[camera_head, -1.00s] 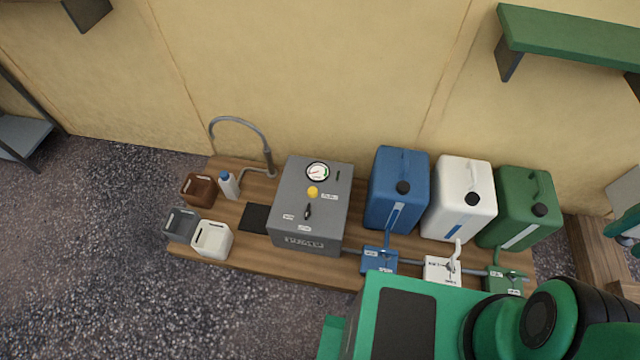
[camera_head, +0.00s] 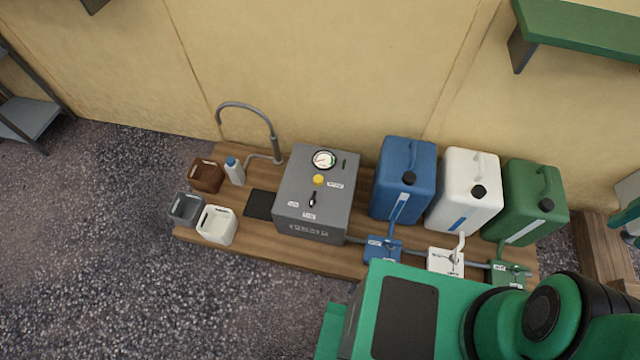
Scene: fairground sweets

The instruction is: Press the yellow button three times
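The yellow button (camera_head: 318,180) is a small round button on the sloped top of a grey machine box (camera_head: 318,228). It sits just below a round dial gauge (camera_head: 324,160) and above a small dark lever switch (camera_head: 312,199). White labels lie beside them. The box stands on a wooden bench against the wall. Nothing touches the button. My green arm or body fills the lower right of the head view, but my gripper is not in view.
Blue (camera_head: 403,180), white (camera_head: 464,190) and green (camera_head: 531,202) canisters stand right of the box, with small valve boxes before them. A green shelf (camera_head: 580,37) hangs upper right.

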